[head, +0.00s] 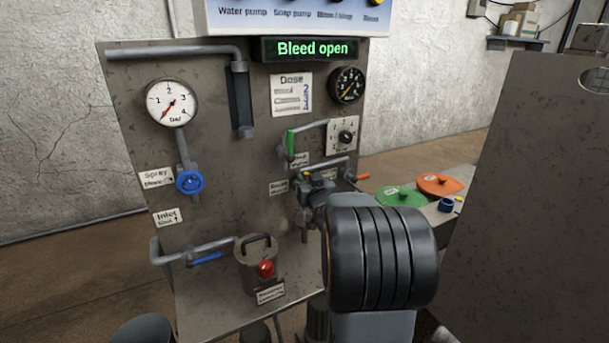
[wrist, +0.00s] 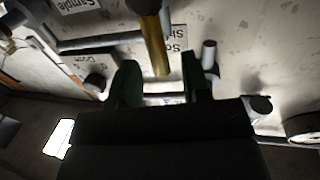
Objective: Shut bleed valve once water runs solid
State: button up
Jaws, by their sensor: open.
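The display (head: 311,48) above the panel reads "Bleed open" in green. My gripper (wrist: 158,80) is open, its two dark green fingers pointing at the panel. A yellow bar-like handle (wrist: 154,42) reaches down between the fingers in the wrist view, with a gap on each side. In the head view my gripper is among the pipes at the panel's middle right, largely hidden by my own wrist. I cannot tell for sure which handle is the bleed valve, as the nearby labels are too small or covered. No running water is visible.
A green lever (head: 290,144) and an orange-tipped handle (head: 357,177) are near my gripper. A blue handwheel (head: 190,182), a white gauge (head: 171,103) and a canister with a red knob (head: 266,268) are further left. A large grey panel (head: 548,190) stands at the right.

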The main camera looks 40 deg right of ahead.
aim_at(307, 178)
jog(key=shift+x, duration=2.05)
grip_shut()
